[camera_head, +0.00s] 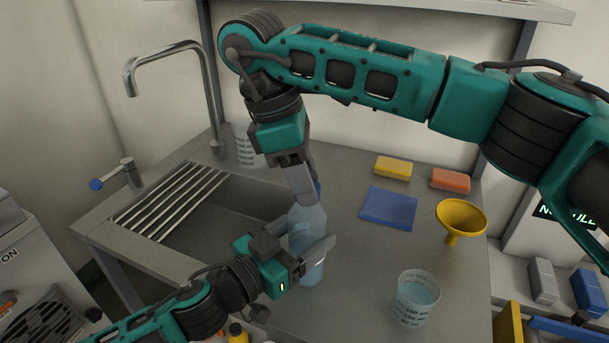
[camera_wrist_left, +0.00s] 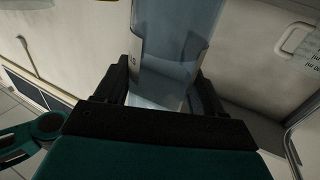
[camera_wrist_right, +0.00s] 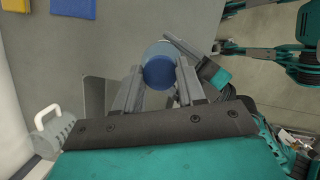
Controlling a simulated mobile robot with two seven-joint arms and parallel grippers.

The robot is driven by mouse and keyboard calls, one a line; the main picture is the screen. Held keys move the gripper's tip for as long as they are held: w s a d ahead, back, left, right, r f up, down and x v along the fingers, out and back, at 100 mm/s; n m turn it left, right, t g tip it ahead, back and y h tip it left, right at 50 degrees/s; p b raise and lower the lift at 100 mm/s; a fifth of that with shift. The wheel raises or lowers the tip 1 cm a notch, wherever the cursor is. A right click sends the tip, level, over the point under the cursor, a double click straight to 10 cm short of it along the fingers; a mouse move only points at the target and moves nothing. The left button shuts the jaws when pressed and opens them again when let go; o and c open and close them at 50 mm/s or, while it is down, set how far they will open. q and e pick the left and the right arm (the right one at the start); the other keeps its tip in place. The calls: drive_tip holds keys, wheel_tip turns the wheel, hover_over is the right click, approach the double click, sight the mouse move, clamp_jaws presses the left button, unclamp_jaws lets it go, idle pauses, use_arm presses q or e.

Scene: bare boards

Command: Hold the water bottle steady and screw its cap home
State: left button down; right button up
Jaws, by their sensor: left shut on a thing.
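The water bottle (camera_head: 311,222), pale blue and translucent, stands upright on the counter's front part. My left gripper (camera_head: 304,244) is shut on its body from the left; the bottle also fills the gap between the fingers in the left wrist view (camera_wrist_left: 172,45). The blue cap (camera_wrist_right: 158,72) is at the bottle's top, seen from above in the right wrist view. My right gripper (camera_head: 304,186) points down at the bottle top, fingers on both sides of the cap. Whether they press on it is unclear. In the head view these fingers hide most of the cap (camera_head: 318,189).
A sink with a drying rack (camera_head: 172,200) and tap (camera_head: 212,100) lies at left. On the right are a blue cloth (camera_head: 388,207), yellow sponge (camera_head: 393,168), orange sponge (camera_head: 450,179), yellow funnel (camera_head: 461,216) and clear beaker (camera_head: 415,297).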

drive_tip(key=o, duration=0.4)
drive_tip(key=shift+r, duration=2.25)
